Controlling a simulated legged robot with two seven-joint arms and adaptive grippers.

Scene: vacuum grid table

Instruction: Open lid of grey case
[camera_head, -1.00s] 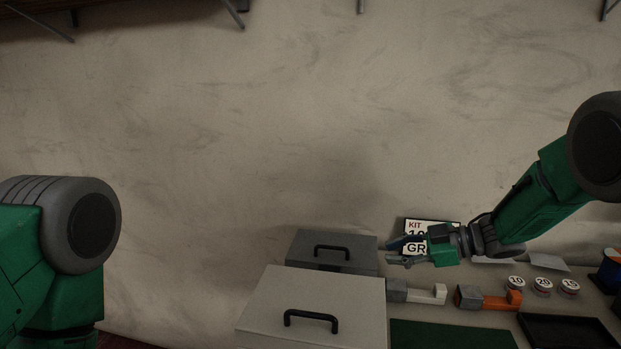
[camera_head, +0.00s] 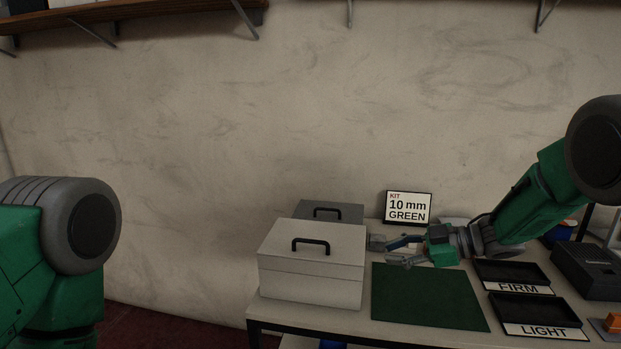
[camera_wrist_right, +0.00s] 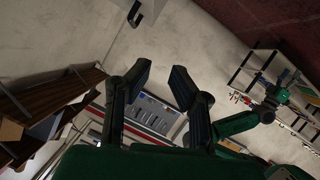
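The darker grey case (camera_head: 352,213) stands at the back left of the table, partly hidden by a larger pale case (camera_head: 312,275). Its lid is shut, with a black handle (camera_head: 327,211) on top. The pale case is also shut, with its own black handle (camera_head: 311,242). My right gripper (camera_head: 388,252) appears right of both cases in the head view, fingers pointing left. In the right wrist view its two fingers (camera_wrist_right: 160,80) are apart with nothing between them. My left arm shows at the left edge, but its gripper is out of frame.
A green mat (camera_head: 430,298) lies right of the pale case. Two black trays labelled FIRM (camera_head: 513,274) and LIGHT (camera_head: 536,309) are farther right. A sign reading KIT 10 mm GREEN (camera_head: 408,207) stands behind. A dark box (camera_head: 590,268) sits at the right.

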